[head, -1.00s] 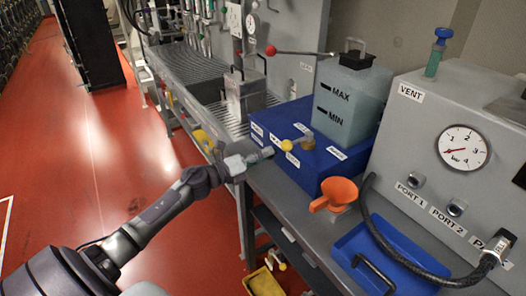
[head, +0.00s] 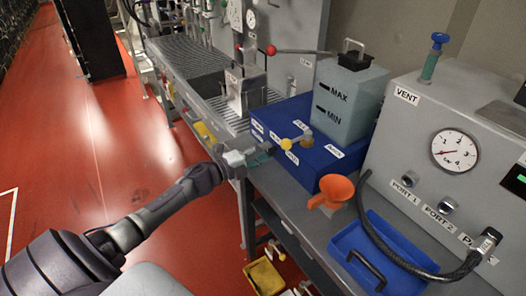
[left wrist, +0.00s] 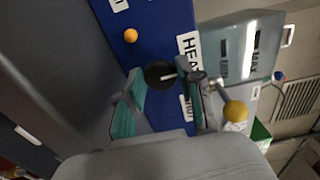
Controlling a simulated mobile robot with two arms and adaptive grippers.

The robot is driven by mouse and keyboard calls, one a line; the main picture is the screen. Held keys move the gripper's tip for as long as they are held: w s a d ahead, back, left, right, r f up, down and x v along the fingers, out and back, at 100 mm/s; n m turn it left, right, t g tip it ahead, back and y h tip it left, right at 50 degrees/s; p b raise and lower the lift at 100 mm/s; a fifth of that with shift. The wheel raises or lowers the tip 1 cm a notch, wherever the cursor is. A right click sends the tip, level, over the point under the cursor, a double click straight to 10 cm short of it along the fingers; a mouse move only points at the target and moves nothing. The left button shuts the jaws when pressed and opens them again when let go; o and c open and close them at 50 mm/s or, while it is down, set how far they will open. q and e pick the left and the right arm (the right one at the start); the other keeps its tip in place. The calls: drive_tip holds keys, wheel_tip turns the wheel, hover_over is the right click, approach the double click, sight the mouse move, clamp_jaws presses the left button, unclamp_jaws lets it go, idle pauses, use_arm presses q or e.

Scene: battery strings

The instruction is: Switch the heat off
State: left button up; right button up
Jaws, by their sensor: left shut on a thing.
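The blue box (head: 312,165) stands on the grey bench, with several white labels on it. In the left wrist view, a round black knob (left wrist: 158,72) with a white pointer mark sits on its blue face (left wrist: 155,25), beside a partly hidden label reading "HEA" (left wrist: 189,50). The pointer mark points towards that label. My left gripper (head: 263,157) is at the front left side of the box. In the left wrist view its teal fingers (left wrist: 160,95) are on either side of the knob, shut on it. The knob is hidden in the head view. My right gripper is not in view.
A tank marked MAX and MIN (head: 345,100) stands on the box. A yellow-ended valve handle (head: 288,143) is close to my left gripper. An orange funnel (head: 334,190), a blue tray (head: 350,273) and a gauge panel (head: 410,125) are to the right.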

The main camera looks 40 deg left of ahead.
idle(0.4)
use_arm(q)
drive_tip(key=o, duration=1.1)
drive_tip(key=shift+s, duration=0.1)
drive_tip(key=v, duration=1.2)
